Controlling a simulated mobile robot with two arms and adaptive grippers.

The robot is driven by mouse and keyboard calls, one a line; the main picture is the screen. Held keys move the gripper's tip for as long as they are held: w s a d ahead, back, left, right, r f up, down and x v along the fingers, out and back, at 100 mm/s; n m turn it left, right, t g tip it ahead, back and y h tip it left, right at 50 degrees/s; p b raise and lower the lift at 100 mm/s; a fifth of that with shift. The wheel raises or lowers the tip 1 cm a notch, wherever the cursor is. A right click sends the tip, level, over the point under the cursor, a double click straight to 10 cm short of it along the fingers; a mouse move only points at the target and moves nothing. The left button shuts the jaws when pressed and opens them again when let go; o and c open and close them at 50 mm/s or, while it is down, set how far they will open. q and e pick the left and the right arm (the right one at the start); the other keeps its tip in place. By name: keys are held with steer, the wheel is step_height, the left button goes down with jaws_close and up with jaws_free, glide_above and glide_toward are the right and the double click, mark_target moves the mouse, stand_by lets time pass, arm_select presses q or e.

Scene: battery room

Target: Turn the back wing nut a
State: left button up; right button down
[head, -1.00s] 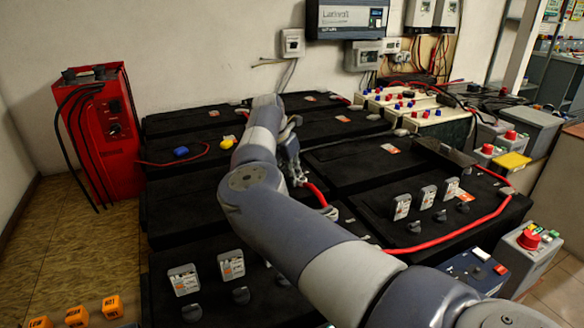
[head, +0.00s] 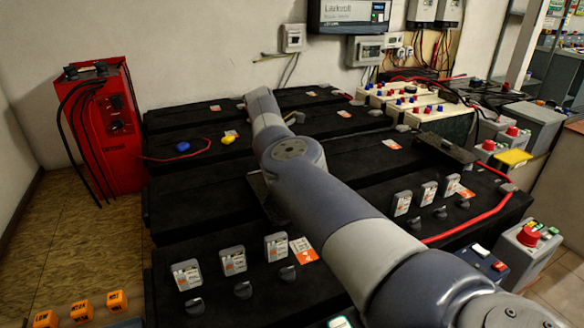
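Dark knobs that may be wing nuts stand on the black battery tops. One row is at the front left, with a knob (head: 242,290) in front of a grey labelled block (head: 232,260). Another row is at the right, with a knob (head: 440,212) in front of a similar block (head: 427,195). I cannot tell which is back wing nut a; no letters are readable. My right arm comes in from the lower right and reaches over the batteries. Its gripper is hidden behind the arm. My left gripper is not in view.
A red charger (head: 105,130) with black cables stands at the left. A red cable (head: 470,222) lies along the right battery. Blue (head: 183,147) and yellow (head: 228,140) pieces lie at the back left. Orange blocks (head: 82,311) are at the lower left. A red-button box (head: 528,240) stands at the right.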

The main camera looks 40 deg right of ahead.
stand_by(0.7)
steer(key=c, duration=1.7)
jaws_free()
steer(key=shift+v, duration=3.8)
